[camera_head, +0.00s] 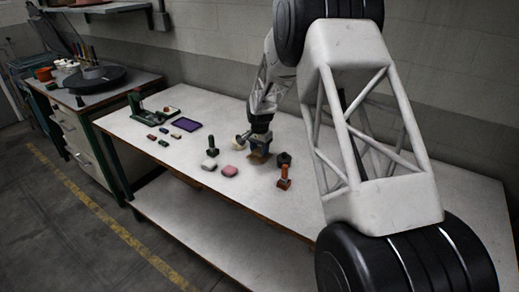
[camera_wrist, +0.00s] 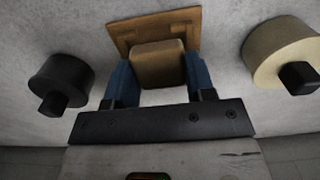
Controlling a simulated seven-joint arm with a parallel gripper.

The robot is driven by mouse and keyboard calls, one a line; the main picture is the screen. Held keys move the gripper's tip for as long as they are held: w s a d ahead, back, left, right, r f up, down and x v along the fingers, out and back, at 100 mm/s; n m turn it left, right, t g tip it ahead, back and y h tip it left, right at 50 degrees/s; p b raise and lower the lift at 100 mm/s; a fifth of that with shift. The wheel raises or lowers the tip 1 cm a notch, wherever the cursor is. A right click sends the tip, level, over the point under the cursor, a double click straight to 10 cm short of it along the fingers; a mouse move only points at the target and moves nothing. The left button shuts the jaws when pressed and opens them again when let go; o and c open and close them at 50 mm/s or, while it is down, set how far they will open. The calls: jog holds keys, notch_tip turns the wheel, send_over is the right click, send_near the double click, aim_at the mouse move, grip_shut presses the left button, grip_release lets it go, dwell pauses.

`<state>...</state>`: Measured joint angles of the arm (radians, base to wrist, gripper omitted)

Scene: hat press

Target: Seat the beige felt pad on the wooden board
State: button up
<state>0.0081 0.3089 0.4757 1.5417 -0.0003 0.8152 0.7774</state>
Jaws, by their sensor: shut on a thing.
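The beige felt pad (camera_wrist: 158,66) is a small rounded block between the blue fingers of my gripper (camera_wrist: 160,80) in the wrist view. The fingers press on its two sides. The wooden board (camera_wrist: 152,22) is a brown square plate with a raised rim, lying on the table just beyond the pad. The pad overlaps the board's near part in this view; I cannot tell whether they touch. In the head view my gripper (camera_head: 259,146) points down over the board (camera_head: 258,157), and the pad is hidden there.
A dark round knob (camera_wrist: 60,85) stands left of my gripper and a cream round one (camera_wrist: 282,55) right. On the white table (camera_head: 220,105) are a green stamp (camera_head: 211,147), an orange stamp (camera_head: 284,178), a pink pad (camera_head: 230,171) and a purple tray (camera_head: 186,124). The front right is clear.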

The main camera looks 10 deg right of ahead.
jog(key=shift+f, duration=0.2)
jog(key=o, duration=1)
jog(key=shift+r, duration=3.9)
